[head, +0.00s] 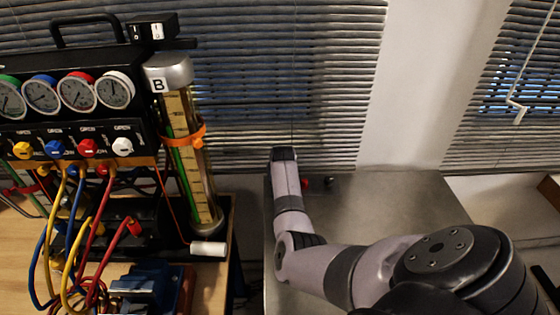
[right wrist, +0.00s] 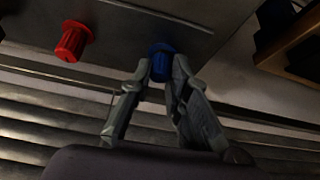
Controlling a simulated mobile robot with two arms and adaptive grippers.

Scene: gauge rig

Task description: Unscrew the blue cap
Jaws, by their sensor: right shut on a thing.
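The blue cap (right wrist: 162,60) sits on the grey panel in the right wrist view, between the fingertips of my right gripper (right wrist: 160,72). The two fingers are closed on its sides. A red cap (right wrist: 73,42) stands to its left, apart from the gripper. In the head view my right arm reaches to the far left part of a grey surface. There the arm hides the blue cap, and the red cap (head: 306,183) shows just right of it. My left gripper is in neither view.
A gauge rig (head: 78,115) with dials, coloured knobs and hoses stands on the wooden table at left. A clear tube (head: 185,130) marked B stands beside it. The grey metal surface (head: 400,200) is mostly bare. Window blinds (head: 290,80) are behind.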

